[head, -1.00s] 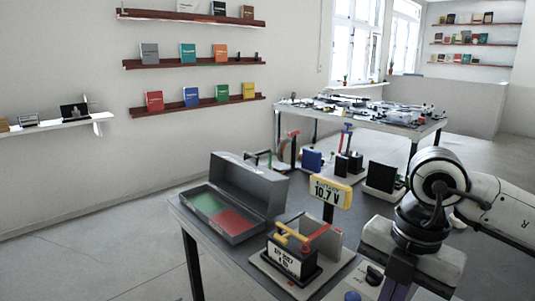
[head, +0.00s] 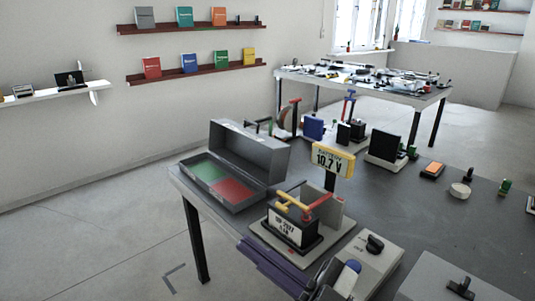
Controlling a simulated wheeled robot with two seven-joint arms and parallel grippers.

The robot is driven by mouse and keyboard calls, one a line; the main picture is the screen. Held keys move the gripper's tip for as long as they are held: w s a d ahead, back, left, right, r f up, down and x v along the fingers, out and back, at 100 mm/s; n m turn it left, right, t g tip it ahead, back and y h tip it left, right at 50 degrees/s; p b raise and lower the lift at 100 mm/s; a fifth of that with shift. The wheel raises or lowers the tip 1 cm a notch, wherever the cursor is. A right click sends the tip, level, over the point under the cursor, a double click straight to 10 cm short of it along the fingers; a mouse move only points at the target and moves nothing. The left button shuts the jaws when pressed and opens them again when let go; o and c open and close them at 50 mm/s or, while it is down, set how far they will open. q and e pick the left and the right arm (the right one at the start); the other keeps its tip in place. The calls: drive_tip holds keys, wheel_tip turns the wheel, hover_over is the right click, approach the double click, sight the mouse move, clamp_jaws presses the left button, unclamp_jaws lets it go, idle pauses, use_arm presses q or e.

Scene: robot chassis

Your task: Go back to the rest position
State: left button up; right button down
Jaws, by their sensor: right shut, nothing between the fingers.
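My right gripper (head: 246,248) is low in the head view, in front of the table's near edge. Its long dark purple fingers are together and point up and left, with nothing between them. The wrist behind them is cut off by the bottom edge. My left gripper is out of view. A black battery block (head: 293,232) with a white label sits on a grey stand just above and right of the fingers, with a yellow clamp (head: 290,206) and a red clamp (head: 318,203) at its top. The fingers look apart from it.
A yellow voltage display (head: 333,160) reads 10.7 V. An open grey case (head: 274,160) with green and red pads is on the left. A switch box (head: 383,262) with a black knob and blue button is close to my right wrist. Floor (head: 120,240) is clear at left.

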drive_tip(key=d+f+m+t+h, duration=0.2)
drive_tip(key=d+f+m+h, duration=0.45)
drive_tip(key=f, duration=0.55)
drive_tip(key=d+f+m+t+h, duration=0.2)
drive_tip(key=d+f+m+h, duration=0.5)
drive_tip(key=f, duration=0.4)
drive_tip(key=s+d+f+g+h, duration=0.2)
drive_tip(key=s+f+g, duration=0.1)
drive_tip(key=s+f, duration=0.4)
drive_tip(key=s+d+f+m+g+h, duration=0.1)
drive_tip(key=s+d+f+g+h, duration=0.1)
drive_tip(key=s+f, duration=0.6)
wheel_tip(320, 180, down, 2)
drive_tip(key=shift+s+d+f+g, duration=0.15)
drive_tip(key=shift+d+g, duration=0.3)
drive_tip(key=shift+g, duration=0.45)
